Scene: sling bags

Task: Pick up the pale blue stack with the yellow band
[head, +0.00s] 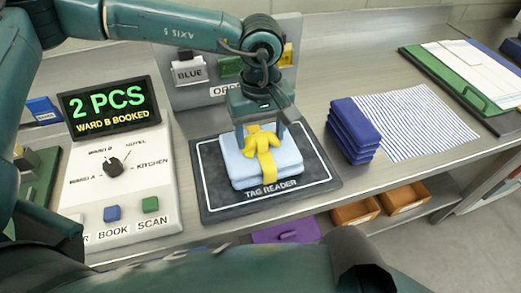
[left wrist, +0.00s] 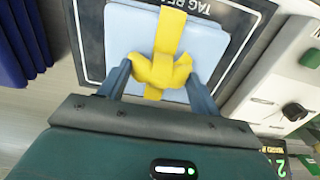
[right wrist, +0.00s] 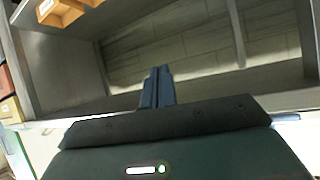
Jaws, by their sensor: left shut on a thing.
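The pale blue stack (head: 242,171) lies folded on the black tag reader pad (head: 218,207), with a yellow band (head: 266,163) tied over it in a bow. My left gripper (head: 260,138) points down from above, one finger on each side of the bow, shut on the yellow band. The left wrist view shows the bow (left wrist: 161,72) between the fingers and the stack (left wrist: 200,40) beyond. I cannot tell whether the stack is lifted off the pad. In the right wrist view my right gripper (right wrist: 157,72) has its fingers together, with nothing between them.
A dark blue folded stack (head: 354,130) and a striped cloth (head: 410,122) lie right of the pad. A control panel (head: 125,190) with a "2 PCS, WARD B BOOKED" display (head: 110,110) stands left. Orange bins (head: 404,197) sit below the counter's front edge.

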